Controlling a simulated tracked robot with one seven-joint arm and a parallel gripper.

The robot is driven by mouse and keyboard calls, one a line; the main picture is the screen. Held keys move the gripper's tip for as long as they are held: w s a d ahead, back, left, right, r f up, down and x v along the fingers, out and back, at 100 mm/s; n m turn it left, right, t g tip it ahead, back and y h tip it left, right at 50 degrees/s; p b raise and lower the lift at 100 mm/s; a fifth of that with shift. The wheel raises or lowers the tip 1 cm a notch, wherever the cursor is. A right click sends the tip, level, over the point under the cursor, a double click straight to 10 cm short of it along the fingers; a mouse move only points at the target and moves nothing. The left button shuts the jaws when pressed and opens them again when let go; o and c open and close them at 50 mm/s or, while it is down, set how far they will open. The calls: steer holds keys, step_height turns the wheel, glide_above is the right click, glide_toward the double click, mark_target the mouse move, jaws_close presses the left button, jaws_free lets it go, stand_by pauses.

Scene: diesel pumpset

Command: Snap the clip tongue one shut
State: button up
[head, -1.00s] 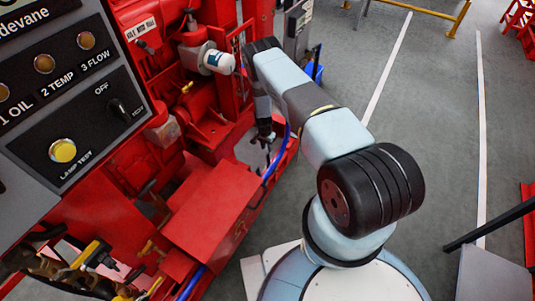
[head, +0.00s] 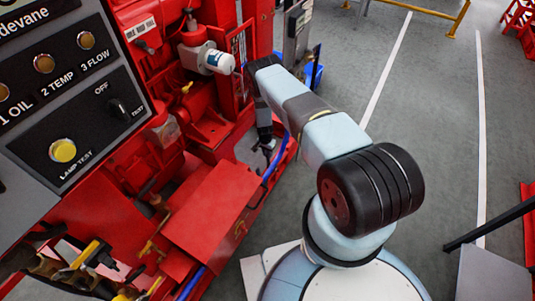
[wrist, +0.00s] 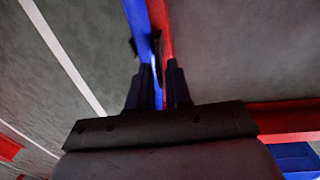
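My gripper (head: 268,148) points down at the blue hose beside the red base frame. In the wrist view its two dark fingers (wrist: 160,68) stand close together with a narrow gap. The blue hose (wrist: 141,20) and the red rail run up to the fingertips. Small dark pieces (wrist: 133,47) show just beyond the tips and may be parts of the clip. I cannot make out clip tongue one clearly, nor whether the fingers touch it. The fingers hide much of that spot.
The red pumpset (head: 205,125) stands left of my arm, with a red box-like cover (head: 212,205) near the gripper. A grey control panel (head: 75,100) fills the upper left.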

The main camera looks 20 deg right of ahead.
jaws_close()
stand_by(1.0)
